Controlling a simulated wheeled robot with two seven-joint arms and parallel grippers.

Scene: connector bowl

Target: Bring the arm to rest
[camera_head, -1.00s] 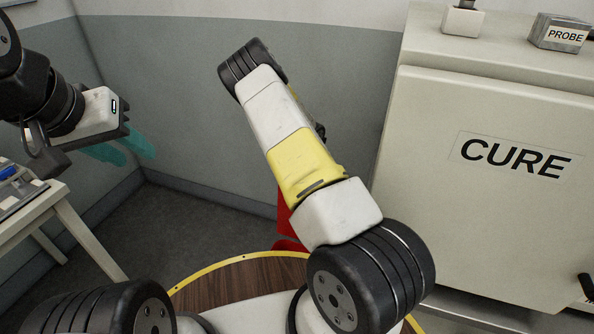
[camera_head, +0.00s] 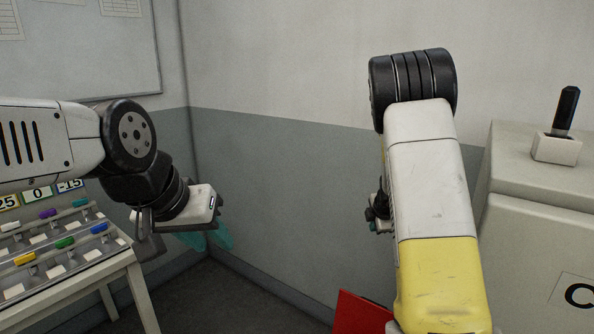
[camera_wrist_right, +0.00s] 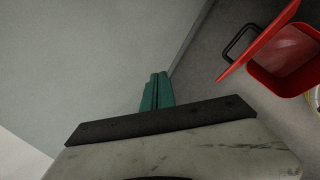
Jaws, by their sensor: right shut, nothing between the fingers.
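My left arm comes in from the left in the head view. Its gripper (camera_head: 214,240) hangs beside the connector rack with its teal fingers apart and nothing seen between them. My right arm is raised in the right half of the head view, its white and yellow link hiding most of the right gripper.
A sloped rack (camera_head: 70,262) with coloured connectors stands on a table at the left. A grey cabinet (camera_head: 530,240) with a black-handled fixture (camera_head: 560,145) on top is at the right. A red bin (camera_wrist_right: 290,65) stands on the floor and shows in the head view (camera_head: 360,314).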

